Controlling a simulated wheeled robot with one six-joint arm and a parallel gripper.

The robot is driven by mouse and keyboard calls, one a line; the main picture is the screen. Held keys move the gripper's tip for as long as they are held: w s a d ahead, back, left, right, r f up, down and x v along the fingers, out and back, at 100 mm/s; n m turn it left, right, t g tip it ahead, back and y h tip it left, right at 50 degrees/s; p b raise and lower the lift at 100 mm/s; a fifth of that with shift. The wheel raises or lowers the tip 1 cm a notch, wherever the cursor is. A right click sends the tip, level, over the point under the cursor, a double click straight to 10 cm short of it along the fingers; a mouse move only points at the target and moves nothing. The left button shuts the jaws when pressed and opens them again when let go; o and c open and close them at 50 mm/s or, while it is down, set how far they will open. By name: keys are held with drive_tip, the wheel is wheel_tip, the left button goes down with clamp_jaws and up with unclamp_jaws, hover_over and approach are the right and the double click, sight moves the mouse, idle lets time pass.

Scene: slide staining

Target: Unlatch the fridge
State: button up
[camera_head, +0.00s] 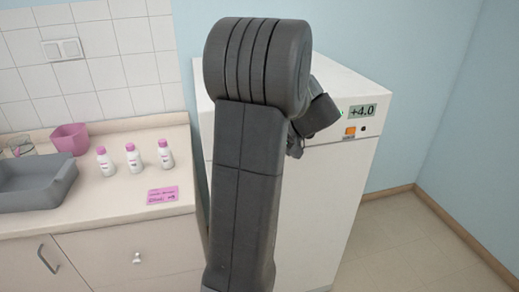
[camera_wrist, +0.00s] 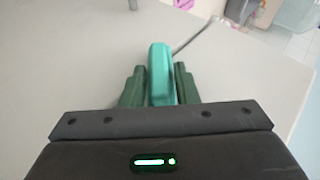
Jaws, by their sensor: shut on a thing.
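The white fridge (camera_head: 335,205) stands behind my arm, its door closed as far as I can see. Its upper panel has a display (camera_head: 362,111) reading +4.0 and an orange switch (camera_head: 350,132). In the wrist view, my gripper (camera_wrist: 160,84) is shut on an upright teal handle (camera_wrist: 160,62), which looks like the fridge latch. One dark green finger is on each side of it, against a pale grey surface. In the head view my arm hides the handle and most of my gripper.
Left of the fridge is a counter (camera_head: 105,205) with a grey tray (camera_head: 35,185), a pink container (camera_head: 70,138), three white bottles (camera_head: 133,158) with pink caps and a pink card (camera_head: 162,195). The floor (camera_head: 415,240) right of the fridge is clear up to the wall.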

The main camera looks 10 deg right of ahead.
drive_tip(key=y, duration=0.3)
drive_tip(key=m+y, duration=0.1)
drive_tip(key=shift+d+f, duration=0.25)
drive_tip(key=shift+f, duration=0.05)
drive_tip(key=y, duration=0.1)
drive_tip(key=m+t+y, duration=0.1)
drive_tip(key=y+b, duration=0.1)
drive_tip(key=y, duration=0.1)
drive_tip(key=shift+f+m+t, duration=0.25)
drive_tip(key=shift+m+t, duration=0.05)
drive_tip(key=o, duration=0.8)
drive_tip(key=shift+c, duration=0.2)
